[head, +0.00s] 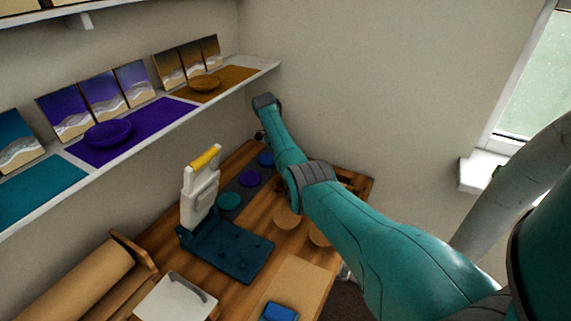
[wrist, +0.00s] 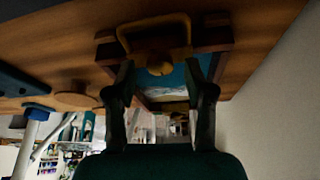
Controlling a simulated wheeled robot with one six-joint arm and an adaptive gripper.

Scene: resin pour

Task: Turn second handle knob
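In the wrist view a dark wooden frame (wrist: 221,66) with a blue and white panel (wrist: 177,82) faces my gripper. A brass-coloured bar handle (wrist: 125,38) arches over its near side, with a round brass-coloured knob (wrist: 159,66) below it. Another brass-coloured piece (wrist: 172,106) sits at the frame's lower side. My gripper (wrist: 160,72) is open, its two dark fingers spread on either side of the round knob. I cannot tell whether they touch anything. In the head view my arm covers most of this area and my fingers cannot be made out clearly.
In the head view a teal press with a yellow handle (head: 206,157) stands on the wooden table left of my arm. Coloured discs (head: 250,178) lie between them. A shelf (head: 170,125) with pictures and bowls runs above. A wall stands close behind my arm.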

